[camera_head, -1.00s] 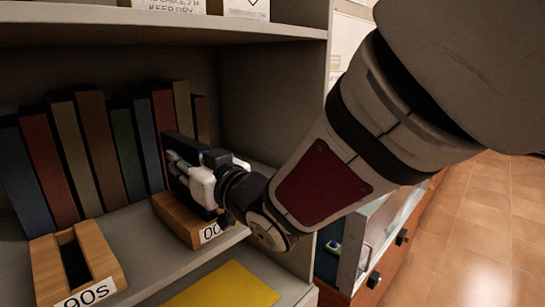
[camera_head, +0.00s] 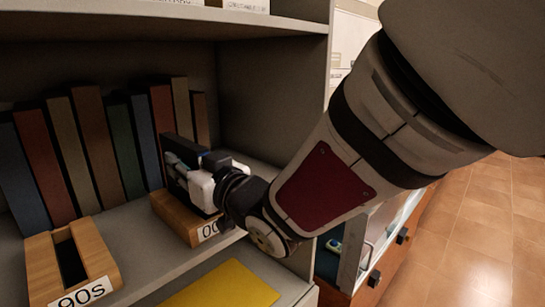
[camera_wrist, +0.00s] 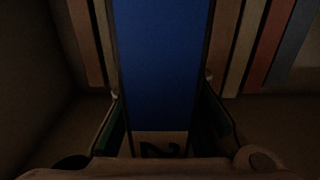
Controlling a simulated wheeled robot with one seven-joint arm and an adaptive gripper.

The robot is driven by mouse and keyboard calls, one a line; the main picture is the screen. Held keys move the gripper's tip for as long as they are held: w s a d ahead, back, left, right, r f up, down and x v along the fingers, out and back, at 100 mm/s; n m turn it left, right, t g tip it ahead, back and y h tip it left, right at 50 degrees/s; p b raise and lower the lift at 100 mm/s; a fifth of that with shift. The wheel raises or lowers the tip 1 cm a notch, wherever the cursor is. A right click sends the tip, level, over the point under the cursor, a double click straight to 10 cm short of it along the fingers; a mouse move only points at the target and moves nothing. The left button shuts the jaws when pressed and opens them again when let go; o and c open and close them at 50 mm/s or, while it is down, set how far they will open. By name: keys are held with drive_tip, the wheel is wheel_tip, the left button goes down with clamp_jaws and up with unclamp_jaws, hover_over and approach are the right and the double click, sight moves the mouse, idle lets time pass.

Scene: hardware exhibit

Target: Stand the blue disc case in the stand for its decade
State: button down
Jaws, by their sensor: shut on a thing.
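The blue disc case (camera_wrist: 162,60) fills the middle of the wrist view, upright between my fingers. In the head view the case (camera_head: 176,152) shows as a dark upright slab. My gripper (camera_head: 192,178) is shut on it; the fingers also show in the wrist view (camera_wrist: 163,118). The case is at the wooden stand (camera_head: 180,218) with a partly hidden label starting "00"; its lower edge is hidden, so I cannot tell how deep it sits in the slot. The other wooden stand (camera_head: 98,252), labelled "90s", is at the left with an empty dark slot.
Several books (camera_head: 95,140) stand in a row behind the stands. A yellow sheet (camera_head: 225,287) lies below the shelf's front edge. The shelf's side wall (camera_head: 275,100) is right of my gripper. A glass-fronted cabinet (camera_head: 365,245) stands farther right.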

drive_tip(key=shift+f+b, duration=0.4)
drive_tip(key=shift+f, duration=0.6)
drive_tip(key=c, duration=1.4)
unclamp_jaws()
drive_tip(key=shift+o, duration=0.2)
drive_tip(key=shift+s+d, duration=0.1)
drive_tip(key=shift+p+v, duration=0.75)
drive_tip(key=shift+v, duration=3.2)
